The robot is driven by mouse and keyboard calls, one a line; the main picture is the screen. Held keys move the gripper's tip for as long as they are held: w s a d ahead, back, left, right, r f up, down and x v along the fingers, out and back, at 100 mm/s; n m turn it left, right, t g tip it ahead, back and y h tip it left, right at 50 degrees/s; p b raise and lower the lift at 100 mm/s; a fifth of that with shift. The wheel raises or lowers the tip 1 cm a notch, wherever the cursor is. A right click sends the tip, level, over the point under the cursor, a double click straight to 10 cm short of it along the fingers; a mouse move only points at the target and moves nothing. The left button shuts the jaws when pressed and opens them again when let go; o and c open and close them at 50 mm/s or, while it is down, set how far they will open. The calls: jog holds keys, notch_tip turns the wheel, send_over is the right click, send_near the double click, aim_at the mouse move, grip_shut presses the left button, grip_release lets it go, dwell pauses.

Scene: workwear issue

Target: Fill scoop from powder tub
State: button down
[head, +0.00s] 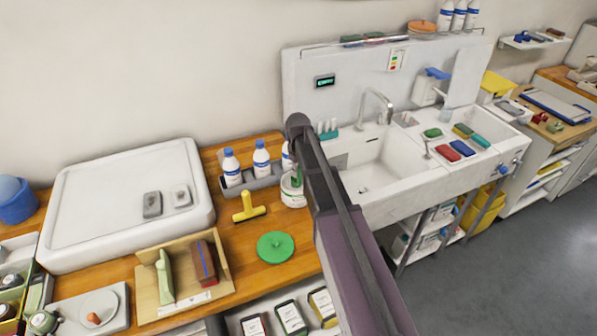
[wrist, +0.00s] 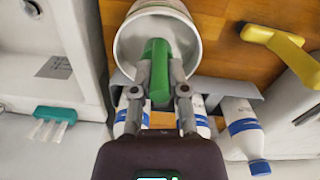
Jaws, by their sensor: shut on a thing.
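The powder tub (head: 293,196) is a white round tub standing open on the wooden counter, partly behind my arm in the head view. In the wrist view the tub (wrist: 125,45) is seen from above, with its round rim and pale inside. My gripper (wrist: 158,86) is shut on the green scoop (wrist: 157,60), whose handle sits between the two fingers. The scoop's far end reaches inside the tub's rim; I cannot tell how much powder is in it. A green round lid (head: 276,247) lies on the counter in front of the tub.
White bottles with blue caps (head: 261,158) stand in a grey rack (head: 262,182) beside the tub. A yellow scraper-like tool (head: 248,207) lies left of it, also near in the wrist view (wrist: 285,50). The sink (head: 372,172) is to the right.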

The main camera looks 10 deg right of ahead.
jog(key=shift+f+b, duration=0.3)
dwell(0.5)
dwell(1.4)
jog(key=shift+r+p, duration=3.45)
jog(key=shift+p, duration=0.05)
